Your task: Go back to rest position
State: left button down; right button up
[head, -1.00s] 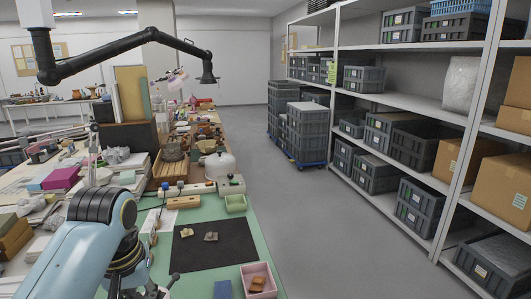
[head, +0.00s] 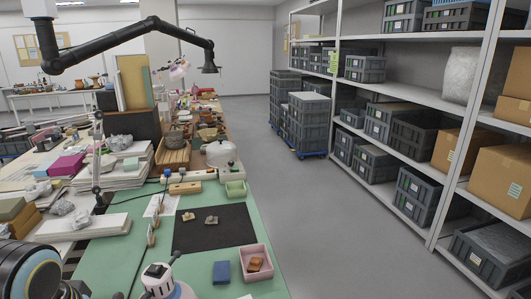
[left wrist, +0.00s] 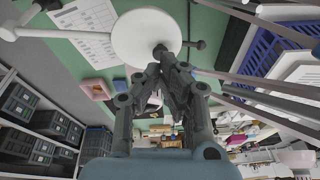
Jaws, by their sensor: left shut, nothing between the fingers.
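My left gripper shows in the left wrist view (left wrist: 171,68) with its dark fingers drawn together and nothing between them. A round white disc stands close beyond the fingertips there; I cannot tell whether they touch. In the head view only a dark and blue part of my left arm shows at the lower left corner, and the gripper itself is not clear. My right gripper is in neither view. Two small sherds, one (head: 188,216) and another (head: 211,220), lie apart on the black mat (head: 215,238). An orange-brown sherd (head: 255,264) lies in the pink tray (head: 247,250).
A blue block (head: 221,271) lies beside the pink tray on the green bench top. A white-headed device (head: 159,282) stands at the bench's near edge. Shelves with crates line the right; the floor between is clear.

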pick_arm(q)
jog(key=s+a+r+m+t, duration=0.1)
jog(key=s+r+m, duration=0.3)
jog(key=s, duration=0.8)
notch_tip(320, 180, down, 38)
jog(key=s+a+n+g+b, duration=0.1)
jog(key=a+n+b, duration=0.15)
jog(key=b, duration=1.05)
jog(key=s+f+b, duration=0.5)
jog(key=s+f, duration=0.4)
jog(key=f, duration=0.5)
jog(key=s+a+f+g+b, duration=0.1)
jog(key=s+f+b, duration=0.5)
jog(key=s+f, duration=0.4)
notch_tip(320, 180, down, 4)
jog(key=shift+g+b, duration=0.3)
jog(key=shift+a+m, duration=0.1)
jog(key=shift+m, duration=0.15)
